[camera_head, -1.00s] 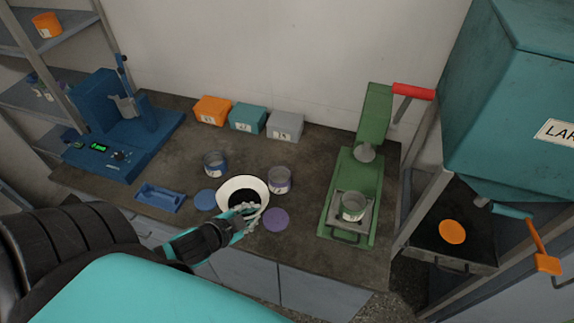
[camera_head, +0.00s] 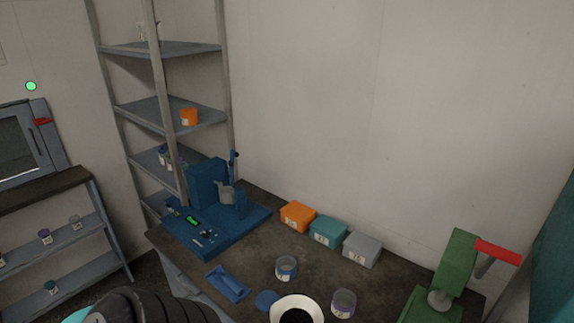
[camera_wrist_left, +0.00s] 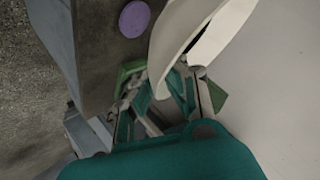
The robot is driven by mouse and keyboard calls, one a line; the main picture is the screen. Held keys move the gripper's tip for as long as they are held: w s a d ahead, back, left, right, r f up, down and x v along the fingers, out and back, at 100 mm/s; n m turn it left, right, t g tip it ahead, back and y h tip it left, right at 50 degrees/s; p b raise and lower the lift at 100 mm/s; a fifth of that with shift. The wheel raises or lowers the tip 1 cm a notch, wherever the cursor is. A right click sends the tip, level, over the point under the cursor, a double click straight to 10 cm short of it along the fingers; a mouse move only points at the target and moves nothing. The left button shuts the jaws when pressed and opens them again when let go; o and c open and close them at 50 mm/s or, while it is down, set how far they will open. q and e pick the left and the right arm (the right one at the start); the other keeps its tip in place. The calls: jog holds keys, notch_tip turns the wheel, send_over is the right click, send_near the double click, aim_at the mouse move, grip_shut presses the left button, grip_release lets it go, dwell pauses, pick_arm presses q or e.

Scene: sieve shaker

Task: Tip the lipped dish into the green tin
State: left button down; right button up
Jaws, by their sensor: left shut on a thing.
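The lipped dish (camera_head: 280,303), white-rimmed with a dark middle, shows at the bottom edge of the head view, partly cut off. In the left wrist view its pale curved wall (camera_wrist_left: 172,38) stands tilted at the fingers. My left gripper (camera_wrist_left: 172,92) is shut on the dish's edge; its fingers are out of the head view. A small tin with a greenish band (camera_head: 51,287) stands on the low shelf at the far left; I cannot tell if it is the green tin. My right gripper is in neither view.
On the bench are a blue-banded tin (camera_head: 286,268), a purple-banded tin (camera_head: 343,304), a blue tray (camera_head: 228,284), a blue device (camera_head: 215,222) and orange (camera_head: 298,216), teal (camera_head: 328,233) and grey (camera_head: 362,249) boxes. A green press (camera_head: 445,280) stands at right.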

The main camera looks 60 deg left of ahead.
pick_arm(q)
jog(key=w+d, duration=2.9)
jog(key=s+a+r+n+t+b, duration=0.1)
jog(key=s+a+n+t+b, duration=0.2)
jog(key=b, duration=1.2)
jog(key=s+a+n+t+b, duration=0.3)
jog(key=a+n+t+b, duration=0.4)
jog(key=n+t+b, duration=0.4)
jog(key=n+b, duration=0.4)
jog(key=shift+r+h, duration=0.3)
jog(key=shift+r, duration=0.05)
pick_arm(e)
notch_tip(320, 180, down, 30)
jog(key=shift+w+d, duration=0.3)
